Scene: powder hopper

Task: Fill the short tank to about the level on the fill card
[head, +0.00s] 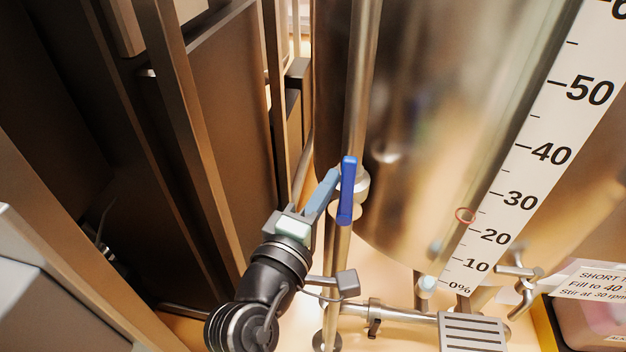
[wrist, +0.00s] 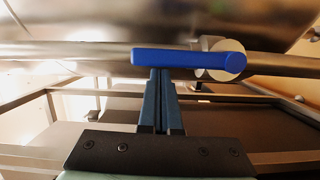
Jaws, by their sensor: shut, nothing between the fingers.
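A shiny metal tank (head: 430,130) fills the right of the head view. Its white scale (head: 522,185) shows marks from 0% past 50. The fill card (head: 595,280) at the right edge reads "SHORT T…", "Fill to 40", "Stir at 30 rpm", partly cut off. A blue valve handle (head: 347,190) lies roughly along a metal pipe (head: 362,80). My gripper (head: 334,176) is shut and empty, its fingertips at the handle's side. In the wrist view the tips end at the blue handle (wrist: 185,60); contact is unclear.
Dark framed panels (head: 230,120) stand close on the left. A horizontal pipe (head: 400,313) with small fittings and a grey grated box (head: 472,332) are low in front. A metal tap (head: 520,272) sits near the card.

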